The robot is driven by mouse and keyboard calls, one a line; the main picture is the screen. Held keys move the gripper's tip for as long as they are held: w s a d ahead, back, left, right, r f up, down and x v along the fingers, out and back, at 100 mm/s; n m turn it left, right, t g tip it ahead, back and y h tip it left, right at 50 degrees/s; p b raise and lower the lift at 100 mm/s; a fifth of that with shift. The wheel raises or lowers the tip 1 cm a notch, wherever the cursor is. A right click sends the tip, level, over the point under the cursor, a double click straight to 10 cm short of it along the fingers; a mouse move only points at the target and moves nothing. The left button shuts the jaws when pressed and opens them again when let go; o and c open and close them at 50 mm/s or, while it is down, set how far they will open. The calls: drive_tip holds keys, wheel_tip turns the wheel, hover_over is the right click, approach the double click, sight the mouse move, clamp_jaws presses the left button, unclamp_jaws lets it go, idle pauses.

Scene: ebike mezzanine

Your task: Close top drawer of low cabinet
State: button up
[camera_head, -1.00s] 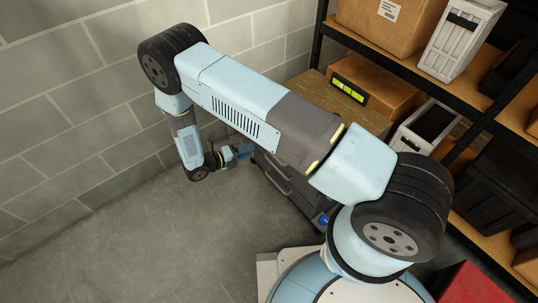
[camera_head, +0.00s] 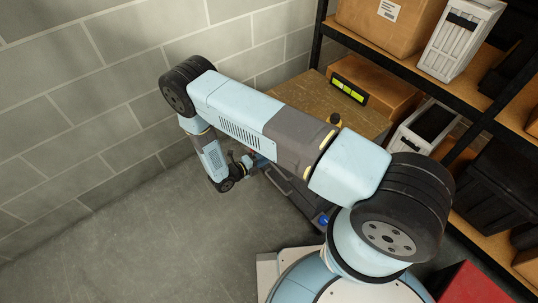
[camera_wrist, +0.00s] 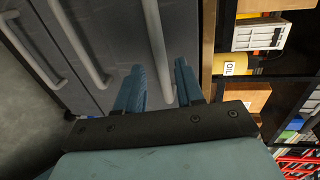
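The low cabinet (camera_head: 318,103) has a wooden top and a dark grey front, and stands against the wall, partly behind my arm. In the wrist view its grey drawer fronts (camera_wrist: 110,18) appear turned sideways, with long bar handles. The top drawer (camera_wrist: 182,30) lies nearest the wooden edge, and its handle (camera_wrist: 157,45) runs down between my fingers. How far this drawer stands out is unclear. My gripper (camera_wrist: 158,76) is open, its two blue fingers apart in front of the drawer front. Contact cannot be told. In the head view the gripper is mostly hidden by my arm.
A cardboard box (camera_head: 374,85) and a white bin (camera_head: 425,125) stand to the right of the cabinet top's left part. A shelving rack (camera_head: 470,90) with boxes and bins stands at the right. Bare floor (camera_head: 130,240) lies left of the cabinet, before a block wall.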

drive_tip(key=shift+x, duration=2.4)
drive_tip(key=shift+c, duration=0.2)
clamp_jaws()
